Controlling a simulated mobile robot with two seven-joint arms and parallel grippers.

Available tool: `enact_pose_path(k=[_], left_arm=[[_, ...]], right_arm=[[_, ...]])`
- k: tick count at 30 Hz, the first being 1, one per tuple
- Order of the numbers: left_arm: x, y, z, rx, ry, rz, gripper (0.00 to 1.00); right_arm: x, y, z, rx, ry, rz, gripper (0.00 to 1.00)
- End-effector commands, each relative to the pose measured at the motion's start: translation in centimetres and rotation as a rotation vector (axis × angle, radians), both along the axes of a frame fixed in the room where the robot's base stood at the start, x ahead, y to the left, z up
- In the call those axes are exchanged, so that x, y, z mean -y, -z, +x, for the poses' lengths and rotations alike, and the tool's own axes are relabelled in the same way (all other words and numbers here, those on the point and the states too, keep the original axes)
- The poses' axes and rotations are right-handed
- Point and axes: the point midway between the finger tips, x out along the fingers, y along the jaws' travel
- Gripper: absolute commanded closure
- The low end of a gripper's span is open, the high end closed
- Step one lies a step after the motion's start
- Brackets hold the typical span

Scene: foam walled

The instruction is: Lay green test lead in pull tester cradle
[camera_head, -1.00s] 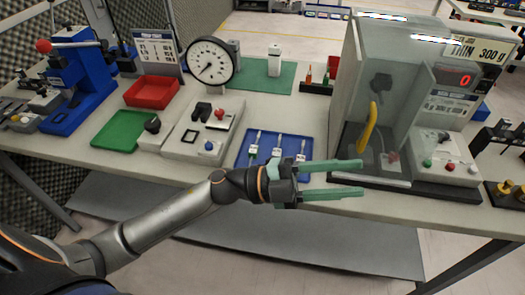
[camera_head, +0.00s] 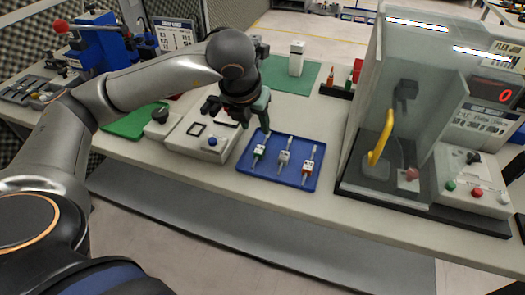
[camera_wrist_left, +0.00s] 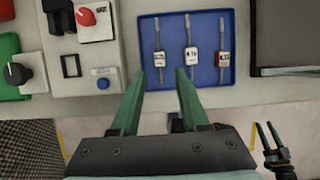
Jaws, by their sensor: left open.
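The green test lead (camera_head: 259,151) lies at the left of a row of three leads in the blue tray (camera_head: 278,181). In the left wrist view the same lead (camera_wrist_left: 159,59) stands between my finger lines, beyond the tips. My left gripper (camera_head: 264,122) points down just above and behind the tray's back left corner, open and empty; its spread green fingers show in the wrist view (camera_wrist_left: 159,72). The pull tester (camera_head: 190,147), a pale box with black fittings, is left of the tray. My arm hides its dial and part of its top.
A clear-walled enclosure (camera_head: 362,120) with a yellow handle stands to the right. A green tray (camera_head: 130,123) lies left. My right gripper (camera_wrist_left: 265,127) shows at the wrist view's lower right.

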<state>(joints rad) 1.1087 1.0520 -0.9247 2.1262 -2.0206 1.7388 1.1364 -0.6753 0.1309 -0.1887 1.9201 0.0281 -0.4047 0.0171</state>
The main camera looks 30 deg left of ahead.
Motion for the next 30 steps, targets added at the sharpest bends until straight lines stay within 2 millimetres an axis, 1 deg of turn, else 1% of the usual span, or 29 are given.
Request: enact_pose_path(k=[1, 6, 9, 14, 19, 21, 25, 30], left_arm=[[-0.1, 1.1, 0.2, -0.007, 0.000, 0.001, 0.55], [-0.3, 3.9, 1.4, -0.007, 0.002, -0.002, 0.55], [-0.4, 4.9, 1.8, -0.005, 0.003, -0.003, 0.55], [-0.5, 5.9, 2.1, -0.006, 0.005, -0.003, 0.55], [-0.9, 8.4, 2.3, -0.009, 0.004, -0.002, 0.55], [-1.0, 9.3, 2.8, -0.005, 0.003, -0.003, 0.55], [-1.0, 10.3, 3.2, -0.004, 0.005, -0.003, 0.55], [-1.0, 10.5, 3.2, -0.003, 0.007, -0.004, 0.55]], right_arm=[[0.0, 0.0, 0.0, 0.000, 0.000, 0.000, 0.50], [0.0, -0.2, 0.0, 0.001, -0.001, 0.001, 0.50], [0.0, -0.2, 0.0, 0.003, -0.001, 0.001, 0.50], [0.0, -0.4, 0.0, 0.005, 0.000, 0.000, 0.50], [0.2, -0.8, -0.1, 0.004, 0.002, -0.002, 0.50], [0.2, -0.8, -0.1, 0.004, 0.003, -0.002, 0.50], [0.2, -0.7, -0.1, 0.003, 0.003, -0.002, 0.50], [0.2, -0.7, -0.1, 0.002, 0.004, -0.003, 0.50]])
